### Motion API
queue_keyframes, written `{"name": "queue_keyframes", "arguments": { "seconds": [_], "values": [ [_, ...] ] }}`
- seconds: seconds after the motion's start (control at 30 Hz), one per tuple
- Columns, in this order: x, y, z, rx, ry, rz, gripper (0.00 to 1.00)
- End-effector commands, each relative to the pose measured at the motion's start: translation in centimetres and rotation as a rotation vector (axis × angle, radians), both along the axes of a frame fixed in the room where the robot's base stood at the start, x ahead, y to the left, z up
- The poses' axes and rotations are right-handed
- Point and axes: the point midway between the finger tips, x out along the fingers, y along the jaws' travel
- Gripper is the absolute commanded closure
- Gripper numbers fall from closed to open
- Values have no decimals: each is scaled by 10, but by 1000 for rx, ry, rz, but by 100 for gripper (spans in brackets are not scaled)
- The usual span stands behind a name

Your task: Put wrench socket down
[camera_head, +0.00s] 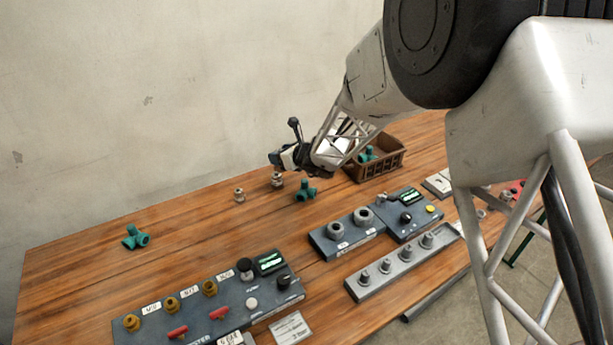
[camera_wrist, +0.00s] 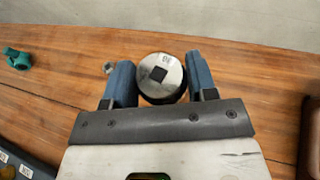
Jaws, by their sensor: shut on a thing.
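The wrench socket (camera_wrist: 160,78) is a round, dark-sided piece with a bright metal top, a square hole and a small white label. In the wrist view it sits between the two blue-grey fingers of my gripper (camera_wrist: 160,85), which is shut on it. In the head view my gripper (camera_head: 277,159) is over the back of the wooden table, and I cannot make out the socket there. A grey socket rail (camera_head: 402,263) with several upright metal pieces lies at the front right of the table.
Two small metal fittings (camera_head: 239,195) (camera_head: 277,180) and green pipe fittings (camera_head: 306,190) (camera_head: 135,237) stand near the back. A brown crate (camera_head: 383,170) is at right. Control panels (camera_head: 215,305) (camera_head: 345,232) take up the front. Bare wood lies between the left green fitting and the metal fittings.

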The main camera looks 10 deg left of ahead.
Motion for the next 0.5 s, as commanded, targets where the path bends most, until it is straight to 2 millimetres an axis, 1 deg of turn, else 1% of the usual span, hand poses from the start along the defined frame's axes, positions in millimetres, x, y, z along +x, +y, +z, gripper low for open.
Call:
{"name": "queue_keyframes", "arguments": {
  "seconds": [0.03,0.1,0.2,0.3,0.4,0.5],
  "values": [
    [17,-8,-1,0,0,-18,80],
    [39,-18,-1,1,0,-41,80],
    [64,-31,-1,1,-1,-69,80],
    [83,-41,-2,1,-2,-89,80],
    [97,-50,-3,0,-2,-105,80],
    [105,-54,-3,1,-1,-113,80]
  ]
}}
